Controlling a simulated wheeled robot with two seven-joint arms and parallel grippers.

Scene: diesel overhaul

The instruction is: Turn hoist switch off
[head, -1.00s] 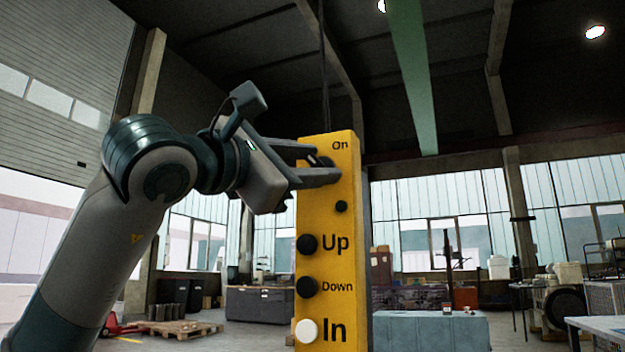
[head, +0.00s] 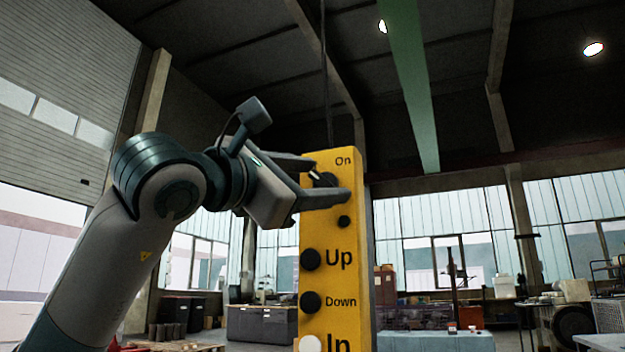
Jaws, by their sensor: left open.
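The yellow hoist control box (head: 345,225) hangs upright from a cable in the middle of the head view. Its labels read On, Up, Down and In. The dark hoist switch (head: 325,180) sits below the On label, partly hidden by my fingers. My left gripper (head: 333,184) reaches in from the left and is open, one finger above the switch and one below it. Whether the fingers touch the switch I cannot tell. My right gripper is not in view.
Workbenches and a pallet (head: 175,346) stand far behind. The air right of the box is free.

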